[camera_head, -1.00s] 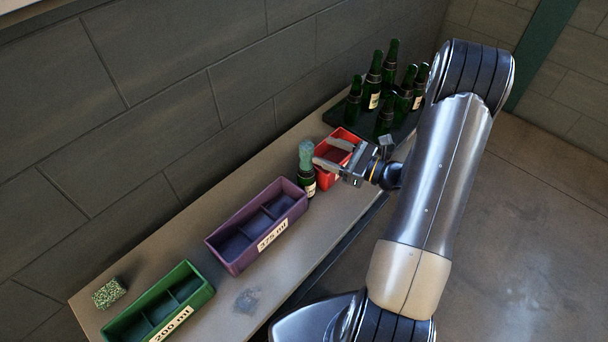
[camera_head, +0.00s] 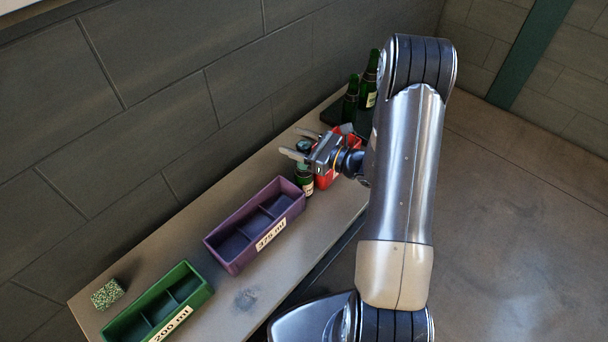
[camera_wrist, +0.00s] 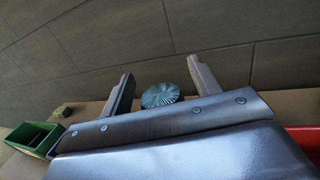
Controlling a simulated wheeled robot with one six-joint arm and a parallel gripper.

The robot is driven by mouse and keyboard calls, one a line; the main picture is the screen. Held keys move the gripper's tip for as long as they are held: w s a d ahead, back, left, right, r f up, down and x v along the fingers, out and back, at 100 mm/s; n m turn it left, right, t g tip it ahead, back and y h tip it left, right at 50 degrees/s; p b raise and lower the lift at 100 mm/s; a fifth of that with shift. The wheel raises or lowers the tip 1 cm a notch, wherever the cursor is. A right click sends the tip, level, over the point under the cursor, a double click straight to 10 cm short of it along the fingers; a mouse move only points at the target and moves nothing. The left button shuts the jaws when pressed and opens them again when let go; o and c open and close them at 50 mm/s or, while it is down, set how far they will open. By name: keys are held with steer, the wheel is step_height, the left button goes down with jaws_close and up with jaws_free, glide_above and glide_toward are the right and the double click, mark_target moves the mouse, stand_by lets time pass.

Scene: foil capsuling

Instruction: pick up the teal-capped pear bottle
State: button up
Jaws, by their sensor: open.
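The teal-capped bottle (camera_head: 304,181) is dark green glass with a pale label and stands upright on the bench between the purple and red bins. Its ribbed teal cap (camera_wrist: 161,96) shows from above in the wrist view, between my two fingers and nearer the palm than the fingertips. My gripper (camera_head: 293,143) is open at the bottle's top, with fingers pointing left towards the wall. It hides the bottle's neck in the head view. I cannot tell how far the fingers are above or around the cap.
A purple 375 ml bin (camera_head: 223,262) and a green 200 ml bin (camera_head: 199,296) stand to the left. A red bin (camera_head: 324,180) is close on the right. More bottles (camera_head: 369,82) stand behind my arm. A speckled block (camera_head: 107,294) lies far left. The wall runs behind the bench.

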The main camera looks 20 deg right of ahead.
steer(key=shift+c, duration=0.3)
jaws_close()
stand_by(0.4)
